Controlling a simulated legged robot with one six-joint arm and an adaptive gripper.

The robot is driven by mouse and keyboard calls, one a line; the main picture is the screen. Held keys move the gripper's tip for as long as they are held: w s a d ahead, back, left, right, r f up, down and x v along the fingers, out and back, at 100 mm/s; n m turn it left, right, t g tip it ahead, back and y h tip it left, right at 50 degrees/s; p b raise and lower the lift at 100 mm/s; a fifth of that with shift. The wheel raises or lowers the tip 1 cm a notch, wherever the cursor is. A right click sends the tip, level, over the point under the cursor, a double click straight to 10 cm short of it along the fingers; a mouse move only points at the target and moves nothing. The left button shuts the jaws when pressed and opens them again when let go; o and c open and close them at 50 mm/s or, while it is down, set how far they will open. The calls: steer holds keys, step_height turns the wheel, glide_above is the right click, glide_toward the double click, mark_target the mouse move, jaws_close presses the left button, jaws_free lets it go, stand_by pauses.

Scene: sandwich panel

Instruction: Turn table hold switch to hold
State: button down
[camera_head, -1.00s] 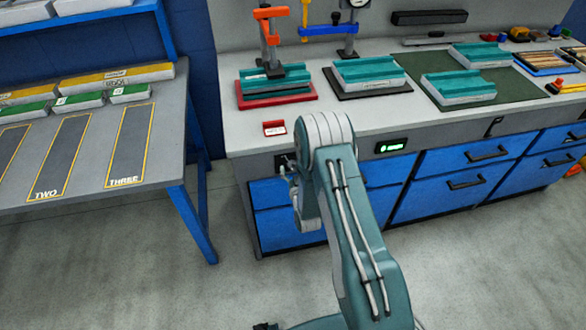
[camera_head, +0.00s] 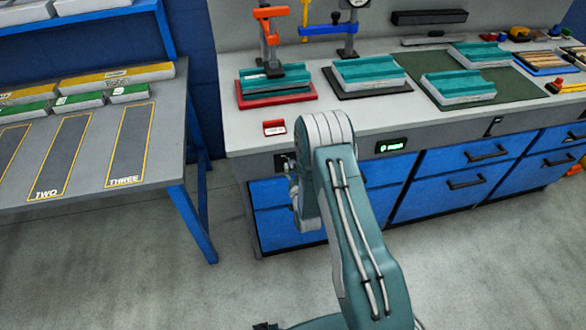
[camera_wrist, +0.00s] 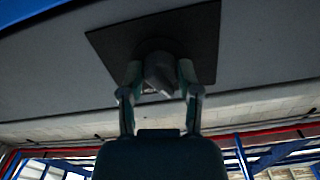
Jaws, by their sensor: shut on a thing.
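The hold switch shows in the wrist view as a dark grey knob (camera_wrist: 160,72) on a square black plate (camera_wrist: 205,35). My gripper (camera_wrist: 160,84) has its two fingers on either side of the knob and is shut on it. The knob's pointer direction and any lettering cannot be read. In the head view the black switch plate (camera_head: 281,160) shows on the bench's front edge, left of my arm. My gripper (camera_head: 293,168) is beside it, mostly hidden behind my arm.
A lit green display (camera_head: 391,146) sits on the bench front, right of my arm. Blue drawers (camera_head: 445,182) lie below. A red-edged card (camera_head: 274,128) and a red-based fixture (camera_head: 276,88) stand on the bench top. A grey table (camera_head: 170,150) stands left, with open floor between.

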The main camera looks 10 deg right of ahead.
steer(key=m, duration=0.6)
steer(key=shift+w+r, duration=0.1)
steer(key=m, duration=0.5)
steer(key=shift+m, duration=0.4)
steer(key=shift+c, duration=1.5)
jaws_free()
steer(key=shift+d, duration=0.1)
steer(key=s, duration=1.2)
